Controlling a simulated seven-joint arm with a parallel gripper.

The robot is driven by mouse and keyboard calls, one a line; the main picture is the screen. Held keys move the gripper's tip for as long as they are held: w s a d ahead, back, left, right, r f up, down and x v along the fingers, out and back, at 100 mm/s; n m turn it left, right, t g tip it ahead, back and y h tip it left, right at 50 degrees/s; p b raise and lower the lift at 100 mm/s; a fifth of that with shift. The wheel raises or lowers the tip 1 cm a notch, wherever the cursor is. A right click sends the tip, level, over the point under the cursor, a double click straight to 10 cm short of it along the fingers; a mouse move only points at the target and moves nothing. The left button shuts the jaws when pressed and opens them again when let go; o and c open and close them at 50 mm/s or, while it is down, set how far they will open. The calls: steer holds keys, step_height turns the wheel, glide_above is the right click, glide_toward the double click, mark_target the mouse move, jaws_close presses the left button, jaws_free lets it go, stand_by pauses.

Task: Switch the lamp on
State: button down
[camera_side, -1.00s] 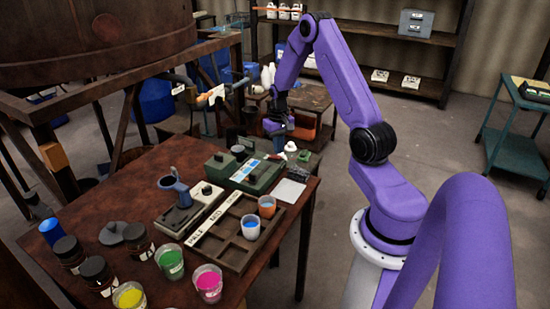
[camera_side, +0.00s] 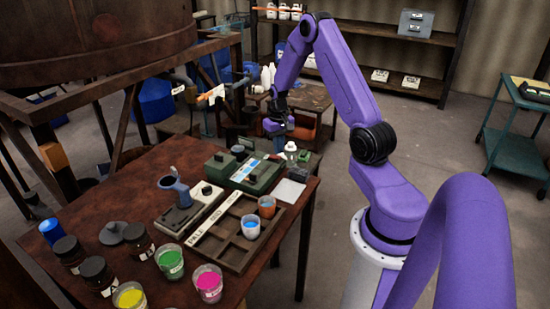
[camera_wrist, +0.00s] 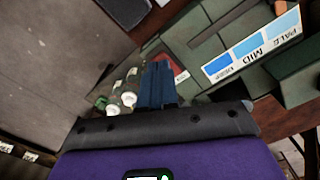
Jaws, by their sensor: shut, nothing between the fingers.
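My gripper (camera_side: 280,128) is at the far edge of the table, near the green boxes. In the wrist view its blue fingers (camera_wrist: 158,85) are together, with nothing between them. A green box (camera_side: 258,172) carries a strip of blue shades (camera_side: 250,168); the strip also shows in the wrist view (camera_wrist: 252,50), marked pale, mid and deep. A small red patch (camera_wrist: 181,76) shows just beside the fingertips, partly hidden by them; I cannot tell whether they touch it. I cannot make out for certain which part is the lamp or its switch.
Small white-capped bottles (camera_wrist: 127,98) stand close to the fingers. A compartment tray (camera_side: 232,240) with cups, a labelled pale device (camera_side: 195,210), dark jars (camera_side: 97,272) and cups of green (camera_side: 171,263), pink (camera_side: 208,284) and yellow (camera_side: 130,297) colour fill the table. A large wooden vat (camera_side: 95,40) stands behind.

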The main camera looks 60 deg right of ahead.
mark_target(278, 157)
steer(key=shift+f, duration=1.05)
stand_by(0.6)
steer(key=shift+r, duration=3.5)
